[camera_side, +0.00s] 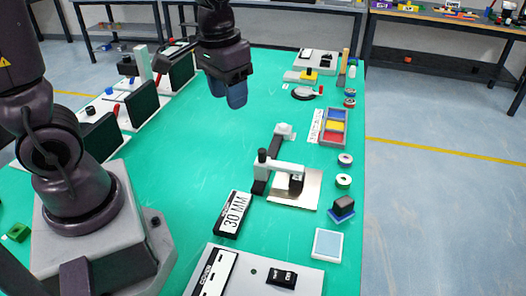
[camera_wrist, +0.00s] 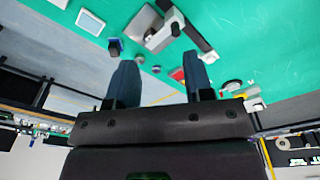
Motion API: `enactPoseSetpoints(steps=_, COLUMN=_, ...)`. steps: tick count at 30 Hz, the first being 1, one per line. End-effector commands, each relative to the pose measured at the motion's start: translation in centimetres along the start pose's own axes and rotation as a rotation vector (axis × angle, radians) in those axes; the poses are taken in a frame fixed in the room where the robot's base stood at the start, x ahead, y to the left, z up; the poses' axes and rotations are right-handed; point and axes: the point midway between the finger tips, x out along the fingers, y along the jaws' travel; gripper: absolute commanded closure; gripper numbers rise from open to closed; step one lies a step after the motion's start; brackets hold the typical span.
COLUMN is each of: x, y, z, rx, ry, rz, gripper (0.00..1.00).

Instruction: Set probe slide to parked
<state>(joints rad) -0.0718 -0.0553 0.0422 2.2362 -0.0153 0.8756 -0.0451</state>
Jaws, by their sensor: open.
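A small probe fixture (camera_side: 285,168) stands on the green table in the side view, right of centre. It has a white arm, a black upright post with a knob, and a black head over a pale metal plate (camera_side: 307,197). I take this to be the probe slide; its exact slide position is too small to tell. My gripper (camera_side: 229,98) is open and empty, high above the table, behind and left of the fixture.
Small conveyors with dark panels (camera_side: 142,104) line the left side. A switch panel (camera_side: 255,274) is in front. The middle of the table is clear.

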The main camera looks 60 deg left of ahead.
Motion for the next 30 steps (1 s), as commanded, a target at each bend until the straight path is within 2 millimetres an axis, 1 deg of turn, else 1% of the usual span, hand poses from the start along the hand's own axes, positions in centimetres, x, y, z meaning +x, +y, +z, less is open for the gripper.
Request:
enactPoseSetpoints(steps=1, x=1.6, y=-0.4, z=-1.2, rx=-0.029, ry=-0.043, rz=-0.005, gripper=0.53)
enactPoseSetpoints(steps=3, x=3.5, y=-0.8, z=-2.7, rx=-0.067, ry=-0.082, rz=-0.012, gripper=0.53)
enactPoseSetpoints(steps=6, x=6.0, y=-1.5, z=-4.7, rx=-0.117, ry=-0.119, rz=-0.021, gripper=0.53)
enactPoseSetpoints(steps=9, x=7.8, y=-1.9, z=-6.2, rx=-0.158, ry=-0.132, rz=-0.029, gripper=0.53)
enactPoseSetpoints(steps=11, x=8.3, y=-2.1, z=-7.2, rx=-0.18, ry=-0.128, rz=-0.032, gripper=0.53)
enactPoseSetpoints(steps=12, x=8.3, y=-2.1, z=-7.9, rx=-0.193, ry=-0.112, rz=-0.032, gripper=0.53)
enactPoseSetpoints(steps=14, x=7.8, y=-2.1, z=-8.8, rx=-0.211, ry=-0.084, rz=-0.029, gripper=0.53)
enactPoseSetpoints(steps=17, x=8.5, y=-2.1, z=-8.6, rx=-0.226, ry=-0.083, rz=-0.029, gripper=0.53)
enactPoseSetpoints(steps=20, x=9.9, y=-2.1, z=-8.4, rx=-0.226, ry=-0.086, rz=-0.029, gripper=0.53)
enactPoseSetpoints(steps=30, x=16.9, y=-2.2, z=-7.8, rx=-0.226, ry=-0.088, rz=-0.029, gripper=0.53)
